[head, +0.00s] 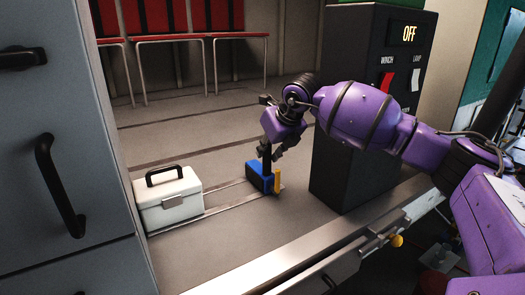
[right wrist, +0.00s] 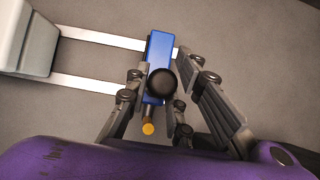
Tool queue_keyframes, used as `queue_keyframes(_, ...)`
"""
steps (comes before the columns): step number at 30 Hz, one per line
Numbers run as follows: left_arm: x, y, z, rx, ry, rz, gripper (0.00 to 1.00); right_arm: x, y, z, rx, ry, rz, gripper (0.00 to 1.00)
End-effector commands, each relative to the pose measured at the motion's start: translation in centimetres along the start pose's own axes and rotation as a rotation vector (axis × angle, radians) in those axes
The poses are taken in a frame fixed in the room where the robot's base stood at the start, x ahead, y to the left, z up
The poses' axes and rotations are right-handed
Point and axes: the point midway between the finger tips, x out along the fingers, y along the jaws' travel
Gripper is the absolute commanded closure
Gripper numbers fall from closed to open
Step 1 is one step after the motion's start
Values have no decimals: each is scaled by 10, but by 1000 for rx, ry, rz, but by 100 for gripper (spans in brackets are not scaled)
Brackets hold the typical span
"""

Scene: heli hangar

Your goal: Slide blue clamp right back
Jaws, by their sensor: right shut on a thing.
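The blue clamp (head: 258,177) sits at the right part of two pale rails (head: 222,198) on the floor. It has a dark upright knob (right wrist: 161,83) and a yellow pin (head: 277,182) at its near end. My right gripper (head: 268,152) reaches down over the clamp and is shut on the dark knob. In the right wrist view the blue clamp (right wrist: 159,49) shows between the fingers, with the knob in the middle. My left gripper is not in view.
A white case (head: 168,204) with a black handle stands at the left end of the rails. A dark control box (head: 360,110) reading OFF stands close on the right. Grey drawers (head: 62,150) bound the left. Red seats (head: 220,20) are at the back.

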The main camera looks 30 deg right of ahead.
Motion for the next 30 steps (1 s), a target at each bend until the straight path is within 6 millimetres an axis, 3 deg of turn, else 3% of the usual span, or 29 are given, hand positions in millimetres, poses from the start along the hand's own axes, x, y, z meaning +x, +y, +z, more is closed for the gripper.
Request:
queue_keyframes(9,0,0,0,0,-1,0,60,0,-16,-1,3,2,-3,100)
queue_keyframes(30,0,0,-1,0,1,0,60,-3,-31,2,7,-6,-9,100)
